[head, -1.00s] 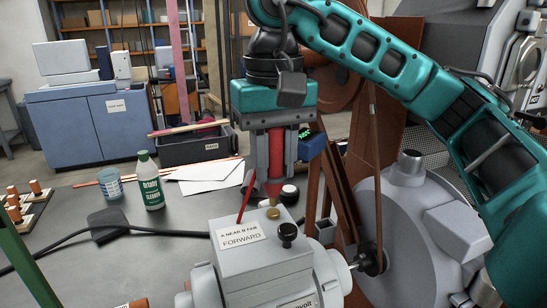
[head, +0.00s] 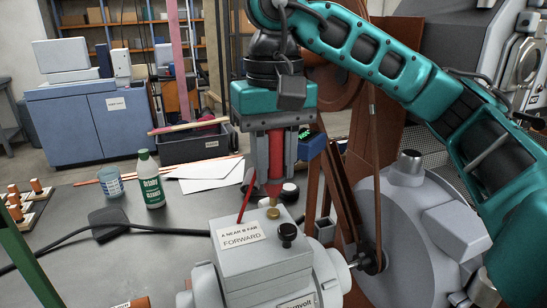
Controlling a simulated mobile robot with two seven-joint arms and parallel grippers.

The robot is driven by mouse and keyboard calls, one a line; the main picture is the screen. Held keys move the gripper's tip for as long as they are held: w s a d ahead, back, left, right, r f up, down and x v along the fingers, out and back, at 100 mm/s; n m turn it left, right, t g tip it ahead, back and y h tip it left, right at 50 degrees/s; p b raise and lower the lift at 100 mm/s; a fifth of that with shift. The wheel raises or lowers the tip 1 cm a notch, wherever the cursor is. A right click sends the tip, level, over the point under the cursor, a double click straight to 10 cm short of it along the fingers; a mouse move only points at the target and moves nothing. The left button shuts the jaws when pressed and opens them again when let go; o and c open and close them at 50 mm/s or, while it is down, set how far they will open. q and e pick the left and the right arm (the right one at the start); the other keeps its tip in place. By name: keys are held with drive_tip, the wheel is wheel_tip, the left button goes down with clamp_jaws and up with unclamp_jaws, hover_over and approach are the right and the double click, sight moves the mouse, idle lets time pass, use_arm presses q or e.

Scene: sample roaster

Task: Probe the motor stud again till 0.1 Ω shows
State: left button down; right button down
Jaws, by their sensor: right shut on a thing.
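The grey motor (head: 262,262) stands at the front centre, its terminal box labelled "A NEAR B FAR FORWARD" (head: 240,235). A brass stud (head: 273,213) and a black-capped stud (head: 287,232) sit on top. My right gripper (head: 270,188) is shut on a red probe (head: 276,152) upright above the box's far edge. Whether the probe's tip touches the brass stud cannot be told. A blue meter (head: 312,146) beside the gripper has a small green display, too small to read. My left gripper is not in view.
On the grey bench stand a green-and-white bottle (head: 150,180) and a glass (head: 110,184). White papers (head: 203,177) lie behind. A black cable (head: 165,231) crosses the bench to the motor. A belt and large grey housing (head: 420,225) stand close on the right.

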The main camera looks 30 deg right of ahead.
sight(274, 133)
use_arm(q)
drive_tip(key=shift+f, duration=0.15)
use_arm(e)
drive_tip(key=shift+f, duration=0.2)
use_arm(q)
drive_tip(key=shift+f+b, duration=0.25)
drive_tip(key=shift+b, duration=0.2)
use_arm(e)
drive_tip(key=shift+f, duration=0.35)
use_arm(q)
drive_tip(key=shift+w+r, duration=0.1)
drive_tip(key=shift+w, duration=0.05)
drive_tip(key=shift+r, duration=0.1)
use_arm(e)
drive_tip(key=shift+r, duration=0.15)
